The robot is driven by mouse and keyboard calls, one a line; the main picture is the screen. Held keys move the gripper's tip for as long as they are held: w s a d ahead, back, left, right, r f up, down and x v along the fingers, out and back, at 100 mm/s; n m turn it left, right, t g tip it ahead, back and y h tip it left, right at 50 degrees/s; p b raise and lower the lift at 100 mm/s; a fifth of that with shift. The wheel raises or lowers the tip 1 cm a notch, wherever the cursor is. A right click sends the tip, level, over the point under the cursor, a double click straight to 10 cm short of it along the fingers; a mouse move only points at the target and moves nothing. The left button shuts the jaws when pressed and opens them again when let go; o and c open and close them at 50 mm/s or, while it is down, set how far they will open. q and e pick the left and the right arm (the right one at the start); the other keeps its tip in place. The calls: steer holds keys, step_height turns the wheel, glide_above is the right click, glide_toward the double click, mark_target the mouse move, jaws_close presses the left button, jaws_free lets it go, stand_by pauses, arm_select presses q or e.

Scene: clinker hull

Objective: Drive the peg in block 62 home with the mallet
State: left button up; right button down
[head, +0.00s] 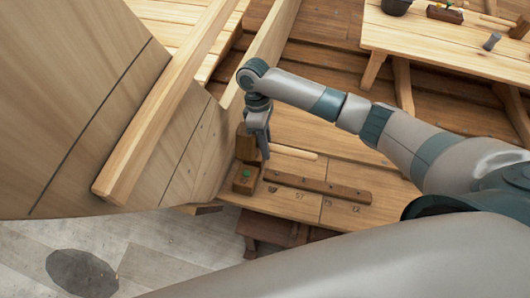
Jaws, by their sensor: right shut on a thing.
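My right gripper (262,148) points down over the near plank bench and is shut on the mallet. The mallet's pale handle (295,152) sticks out to the right of the fingers. A brown block that looks like the mallet's head (245,144) is just left of the fingers. Below it a small brown block (245,182) with a green mark or peg top stands at the bench's left end, close to the hull. I cannot read a number on this block, nor tell how far any peg stands out. My left gripper is not in view.
A dark strip (318,186) with small holes lies on the near bench, with small marks in front of it. The planked hull wall (80,110) and a long pale beam (165,100) fill the left. A second bench (450,40) at top right bears a pot and tools.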

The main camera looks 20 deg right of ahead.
steer(key=shift+w+r, duration=0.1)
steer(key=shift+r, duration=0.1)
steer(key=p+v, duration=0.2)
steer(key=shift+d+r+p, duration=0.15)
steer(key=shift+r+p, duration=0.1)
steer(key=shift+p, duration=0.05)
steer(key=shift+w+d+r, duration=0.1)
steer(key=shift+d+r, duration=0.05)
steer(key=shift+r, duration=0.4)
steer(key=shift+w+d+r, duration=0.1)
steer(key=shift+w+r, duration=0.05)
steer(key=shift+r, duration=0.4)
steer(key=s+d+r+m+y+b, duration=0.1)
steer(key=m+b, duration=0.3)
steer(key=b, duration=0.1)
steer(key=s+d+r+m+t+y+b, duration=0.1)
steer(key=s+r+m+b, duration=0.1)
steer(key=m+b, duration=0.1)
steer(key=s+d+r+m+y+b, duration=0.1)
steer(key=s+d+r+m+b, duration=0.1)
steer(key=m+b, duration=0.2)
steer(key=shift+s+r+m+t+y+b, duration=0.15)
steer(key=shift+m+t+y+b, duration=0.2)
steer(key=shift+b, duration=0.95)
steer(key=shift+s+d+r+m+b, duration=0.15)
steer(key=shift+s+r+m+b, duration=0.2)
steer(key=shift+s+r+m, duration=0.15)
